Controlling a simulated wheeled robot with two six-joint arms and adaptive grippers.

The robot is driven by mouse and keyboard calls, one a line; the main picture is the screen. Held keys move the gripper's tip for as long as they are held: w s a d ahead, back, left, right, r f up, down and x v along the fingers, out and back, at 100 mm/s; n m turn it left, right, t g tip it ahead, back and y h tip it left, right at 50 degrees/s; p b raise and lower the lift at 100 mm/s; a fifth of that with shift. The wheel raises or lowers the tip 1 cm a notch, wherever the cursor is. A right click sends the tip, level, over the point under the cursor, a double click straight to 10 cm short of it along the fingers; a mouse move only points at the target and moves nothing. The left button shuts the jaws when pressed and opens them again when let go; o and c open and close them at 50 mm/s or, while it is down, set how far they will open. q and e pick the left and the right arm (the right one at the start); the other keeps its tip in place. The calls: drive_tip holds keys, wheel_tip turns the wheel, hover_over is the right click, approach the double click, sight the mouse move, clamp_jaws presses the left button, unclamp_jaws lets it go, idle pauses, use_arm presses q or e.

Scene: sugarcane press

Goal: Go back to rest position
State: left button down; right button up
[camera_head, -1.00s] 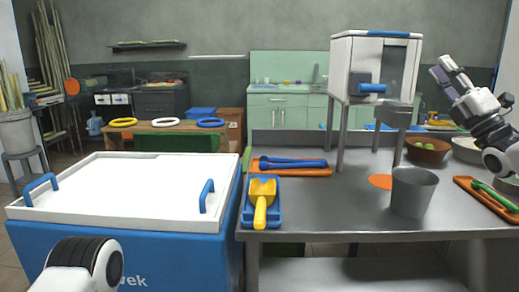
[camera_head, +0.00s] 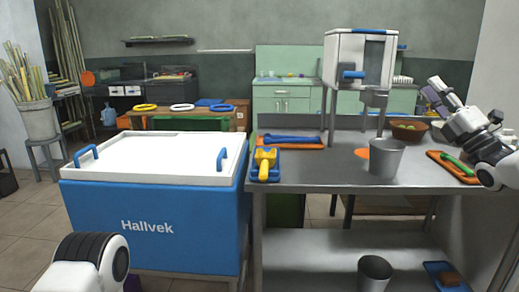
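My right gripper (camera_head: 435,89) is at the right, above the steel table (camera_head: 325,180). Its fingers look apart, and nothing shows between them. It is clear of the press and of the orange tray below it. Part of my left arm shows at the lower left, in front of the blue cooler (camera_head: 195,230). I cannot make out the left gripper there. The white press (camera_head: 344,50) stands on legs on the table. A metal cup (camera_head: 386,159) stands upright in front of it.
An orange tray (camera_head: 438,156) with a green-handled tool lies below my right gripper. A yellow scoop (camera_head: 265,159) lies in a blue tray at the table's left. A brown bowl (camera_head: 408,131) stands behind. Another metal cup (camera_head: 374,273) is on the lower shelf.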

drive_tip(key=w+a+f+m+g+h, duration=0.15)
drive_tip(key=a+f, duration=0.25)
drive_tip(key=f, duration=0.8)
drive_tip(key=a+f+m+g+h, duration=0.1)
drive_tip(key=a+f+m+g, duration=0.2)
drive_tip(key=f, duration=0.9)
drive_tip(key=a+f+m+g+h, duration=0.15)
drive_tip(key=a+f, duration=0.45)
drive_tip(key=f, duration=0.7)
drive_tip(key=s+a+f+m+g+h, duration=0.2)
drive_tip(key=s+f+m+g, duration=0.15)
drive_tip(key=s+f, duration=0.7)
drive_tip(key=s+a+f+m+g+h, duration=0.1)
drive_tip(key=s+a+f+m+g, duration=0.4)
drive_tip(key=f, duration=1)
drive_tip(key=s+d+f+m+g+h, duration=0.25)
drive_tip(key=s+m, duration=0.25)
drive_tip(key=s, duration=0.5)
drive_tip(key=s+d+f+m+g+h, duration=0.1)
drive_tip(key=s+f+m+g, duration=0.2)
drive_tip(key=s, duration=0.8)
drive_tip(key=s+d+f+m+g+h, duration=0.1)
drive_tip(key=s+d+m+g, duration=0.15)
drive_tip(key=s+m, duration=0.55)
wheel_tip(320, 180, up, 26)
drive_tip(key=s+n+p, duration=0.1)
drive_tip(key=n+p, duration=0.1)
drive_tip(key=p, duration=2.4)
drive_tip(key=shift+s, duration=0.35)
